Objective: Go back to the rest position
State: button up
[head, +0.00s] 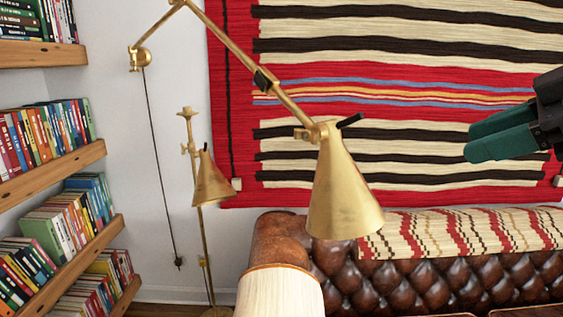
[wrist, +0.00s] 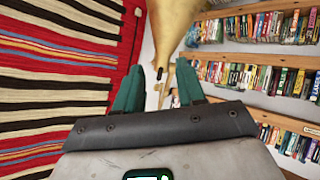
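My gripper (head: 476,141) is raised at the right edge of the head view, in front of the striped wall rug, with its teal fingers pointing left. In the wrist view its two teal fingers (wrist: 160,68) stand apart with nothing held between them. A brass cone lampshade shows beyond the fingertips in the wrist view (wrist: 172,25). The rest of my arm is mostly outside the head view.
The brass wall lamp (head: 343,190) hangs across the middle. A brass floor lamp (head: 211,184) stands behind it. A brown leather sofa (head: 400,285) is below the red striped rug (head: 400,75). Bookshelves (head: 60,170) line the left.

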notch_tip(320, 180, down, 26)
jog(key=w+a+f+m, duration=0.1)
jog(key=w+m, duration=0.1)
jog(key=m, duration=0.6)
jog(key=s+a+f+m+g+h, duration=0.1)
jog(key=s+f+h, duration=0.1)
jog(key=s+f, duration=0.45)
jog(key=s+a+f+m+g+h, duration=0.1)
jog(key=s+f+m+g, duration=0.15)
jog(key=f, duration=0.75)
jog(key=s+d+f+g+h, duration=0.2)
jog(key=s+f, duration=0.5)
jog(key=s, duration=0.4)
jog(key=s+d+f+m+g+h, duration=0.1)
jog(key=s+d+f+g+h, duration=0.1)
jog(key=s+f, duration=0.5)
jog(key=s, duration=0.4)
jog(key=shift+d, duration=0.2)
jog(key=shift+g, duration=0.25)
